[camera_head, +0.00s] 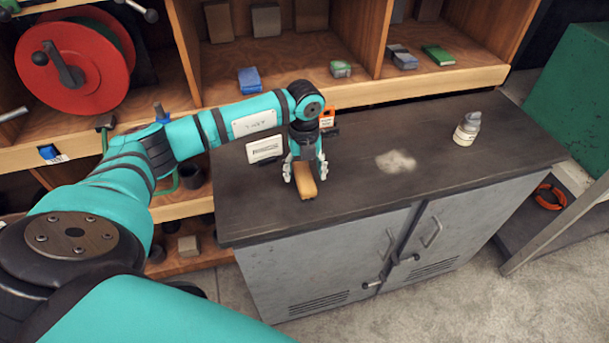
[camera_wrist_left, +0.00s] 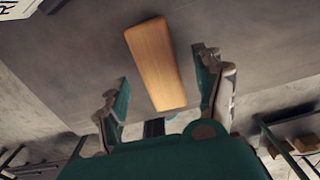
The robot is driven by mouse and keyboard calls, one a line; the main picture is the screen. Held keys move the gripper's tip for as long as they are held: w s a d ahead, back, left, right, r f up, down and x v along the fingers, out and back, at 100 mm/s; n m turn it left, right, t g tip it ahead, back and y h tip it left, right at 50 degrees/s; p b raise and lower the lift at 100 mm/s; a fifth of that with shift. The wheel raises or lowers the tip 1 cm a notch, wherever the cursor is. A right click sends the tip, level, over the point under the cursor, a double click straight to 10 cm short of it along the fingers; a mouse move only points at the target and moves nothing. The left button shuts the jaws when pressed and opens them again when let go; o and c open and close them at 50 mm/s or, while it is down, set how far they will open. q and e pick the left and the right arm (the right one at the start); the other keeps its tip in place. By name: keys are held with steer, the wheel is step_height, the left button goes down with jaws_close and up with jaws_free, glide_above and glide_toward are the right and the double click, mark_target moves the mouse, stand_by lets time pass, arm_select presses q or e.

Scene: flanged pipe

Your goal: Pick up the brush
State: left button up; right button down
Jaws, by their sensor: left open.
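The brush (camera_head: 306,186) lies on the dark top of the grey cabinet, near its front left part. Only its flat tan wooden part shows clearly; I cannot make out bristles. In the left wrist view the brush (camera_wrist_left: 155,62) runs lengthwise in the space between the fingers. My left gripper (camera_head: 305,176) points down over the brush, with one finger on each side. In the left wrist view its fingers (camera_wrist_left: 160,98) are spread, with a gap to the wood on both sides. My right gripper is not in view.
A pale dust patch (camera_head: 396,161) and a small white bottle (camera_head: 467,129) are on the cabinet top (camera_head: 350,190) to the right. A white card (camera_head: 264,149) and an orange item (camera_head: 327,118) are close to my gripper. Shelves with blocks and a red reel (camera_head: 75,65) stand behind.

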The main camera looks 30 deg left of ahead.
arm_select(q)
steer(key=shift+f, duration=1.05)
steer(key=c, duration=1.3)
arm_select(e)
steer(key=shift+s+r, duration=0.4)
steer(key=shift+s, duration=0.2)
